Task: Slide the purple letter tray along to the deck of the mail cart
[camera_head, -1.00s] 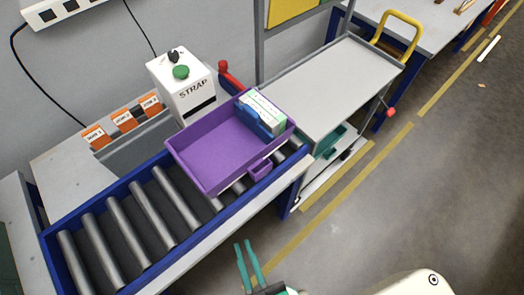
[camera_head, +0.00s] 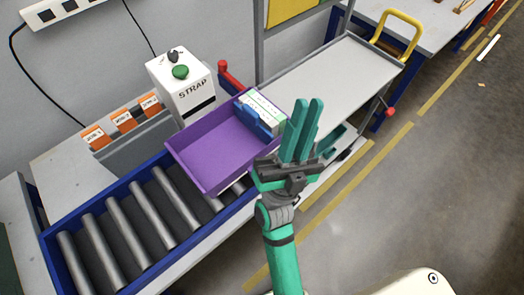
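The purple letter tray (camera_head: 205,150) rests on the roller conveyor at its right end, next to the mail cart. White-and-green letters (camera_head: 262,107) and a blue piece (camera_head: 256,122) sit at its right end. The cart's grey deck (camera_head: 325,80) lies just beyond the tray and is bare. My gripper (camera_head: 308,101) is over the tray's near right corner in the picture, its green fingers pointing up and a little apart, with nothing between them. It hides that corner and the tray's small front handle. I cannot tell whether it touches the tray.
The blue-sided conveyor (camera_head: 130,225) has bare rollers on the left. A white STRAP machine (camera_head: 183,85) with a red arm (camera_head: 230,75) stands behind the tray. The cart has a yellow handle (camera_head: 401,30) at its far end.

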